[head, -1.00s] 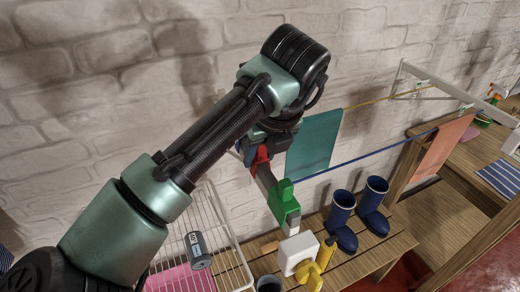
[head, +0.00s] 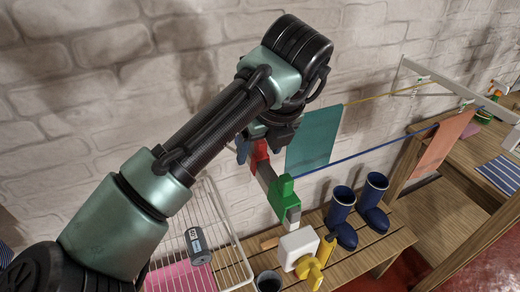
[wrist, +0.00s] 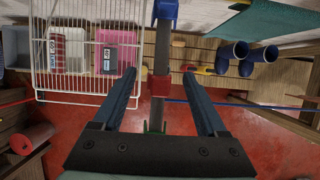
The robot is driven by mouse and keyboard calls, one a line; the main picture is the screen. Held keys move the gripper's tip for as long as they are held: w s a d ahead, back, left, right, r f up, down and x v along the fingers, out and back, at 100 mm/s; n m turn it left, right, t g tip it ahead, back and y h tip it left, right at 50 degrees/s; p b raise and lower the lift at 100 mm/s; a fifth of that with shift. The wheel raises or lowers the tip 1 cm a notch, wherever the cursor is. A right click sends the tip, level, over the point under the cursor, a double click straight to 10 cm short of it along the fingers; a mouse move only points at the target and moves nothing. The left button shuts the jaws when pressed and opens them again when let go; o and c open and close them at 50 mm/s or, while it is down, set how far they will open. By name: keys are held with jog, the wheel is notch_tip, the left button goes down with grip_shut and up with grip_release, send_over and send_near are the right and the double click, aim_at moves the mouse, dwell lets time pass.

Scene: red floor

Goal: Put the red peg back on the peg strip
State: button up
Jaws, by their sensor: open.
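The peg strip (head: 268,178) is a narrow grey bar running past the wall; in the wrist view it is upright in the middle (wrist: 163,48). The red peg (head: 260,154) sits at the strip, seemingly clipped over it; in the wrist view it shows as a red block (wrist: 160,84) across the bar. A green peg (head: 286,200) is lower on the strip, and a blue peg (wrist: 165,9) is at the wrist view's top. My gripper (wrist: 160,76) is open, with one dark blue finger on each side of the red peg, a gap showing on both sides.
Blue boots (head: 342,213), a white-and-yellow object (head: 299,250) and a dark cup (head: 268,282) are on a slatted wooden bench. A teal cloth (head: 314,140) and blue line (head: 360,157) hang close at right.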

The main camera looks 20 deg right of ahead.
jog(key=b+v, duration=0.2)
jog(key=v, duration=1)
jog(key=shift+r, duration=0.2)
jog(key=d+r+n+t+h, duration=0.4)
jog(key=d+r+n+h, duration=0.2)
jog(key=d+h, duration=0.3)
notch_tip(320, 180, up, 9)
jog(key=n+t+h, duration=0.3)
jog(key=n+t, duration=0.1)
jog(key=n, duration=0.2)
jog(key=s+a+r+n+t+y, duration=0.2)
jog(key=a+n+t+y, duration=0.2)
jog(key=a+n, duration=0.4)
jog(key=s+a+r+n+t+y, duration=0.3)
jog(key=a+n+t, duration=0.3)
jog(key=a+n, duration=0.2)
jog(key=s+a+r+n+t+y, duration=0.2)
jog(key=a+r+n+t+y, duration=0.1)
jog(key=a+n, duration=0.4)
jog(key=a+t+y, duration=0.1)
jog(key=a, duration=0.1)
jog(key=shift+s+a+n+t+y, duration=0.25)
jog(key=shift+s+n+t+y, duration=0.15)
